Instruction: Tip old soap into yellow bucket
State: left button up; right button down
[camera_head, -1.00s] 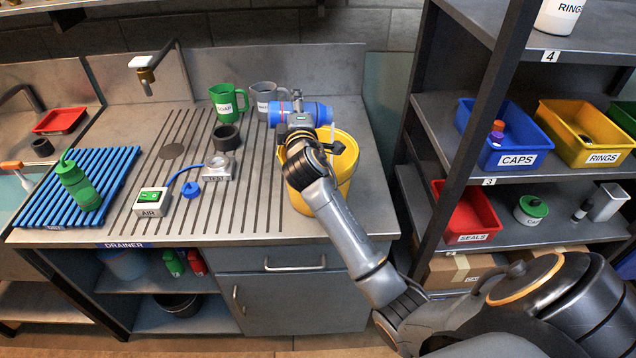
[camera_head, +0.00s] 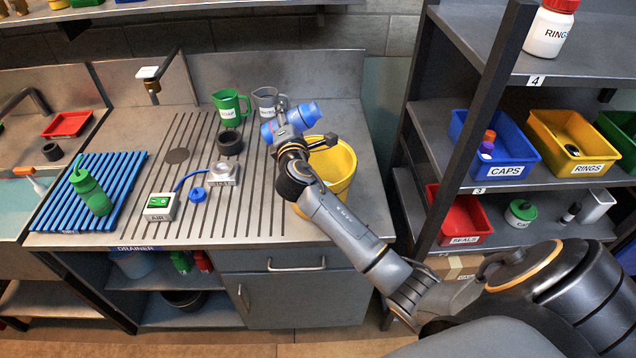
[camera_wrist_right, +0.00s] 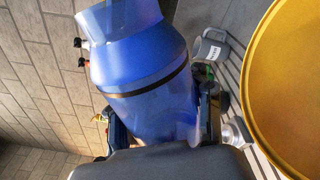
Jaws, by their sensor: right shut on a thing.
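My right gripper (camera_head: 284,130) is shut around a blue, partly see-through bottle (camera_head: 304,114) with a dark band. The bottle is held in the air, tilted, its right end higher in the head view. In the right wrist view the bottle (camera_wrist_right: 140,75) lies between the fingers (camera_wrist_right: 162,118). The yellow bucket (camera_head: 341,180) stands on the counter at the right, just right of and below the bottle; its rim (camera_wrist_right: 252,95) fills the right of the wrist view. My forearm covers part of the bucket, and its contents are hidden. My left gripper is not in view.
A green jug labelled SOAP (camera_head: 229,108) and a grey jug (camera_head: 267,98) stand behind the bottle. A dark ring (camera_head: 229,142), a tester (camera_head: 224,173) and an AIR box (camera_head: 159,205) are on the drainer. A green bottle (camera_head: 92,192) is on a blue rack (camera_head: 60,215). Shelves (camera_head: 415,190) stand right.

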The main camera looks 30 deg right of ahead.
jog(key=a+n+p, duration=0.1)
jog(key=n+p, duration=0.1)
jog(key=n, duration=0.2)
jog(key=w+a+r+n+p, duration=0.1)
jog(key=a+n+p, duration=0.1)
jog(key=n, duration=0.2)
jog(key=w+a+r+n+p, duration=0.1)
jog(key=a+n+p, duration=0.1)
jog(key=n, duration=0.2)
jog(key=shift+w+r, duration=0.2)
jog(key=s+a+f+n+t+y+b, duration=0.1)
jog(key=s+a+f+y+b, duration=0.1)
jog(key=s+f+b, duration=0.35)
jog(key=s+a+f+n+y+b, duration=0.1)
jog(key=s+a+f+n+b, duration=0.15)
jog(key=s+f, duration=0.55)
jog(key=s+a+n+y+b, duration=0.1)
jog(key=s+a+y+b, duration=0.1)
jog(key=s, duration=0.7)
jog(key=s+a+r+n+y+b, duration=0.1)
jog(key=s+a+y+b, duration=0.1)
jog(key=s, duration=0.8)
jog(key=shift+a+r+t+y+b, duration=0.25)
jog(key=shift+a+t+y+b, duration=0.15)
jog(key=shift+a+b, duration=0.55)
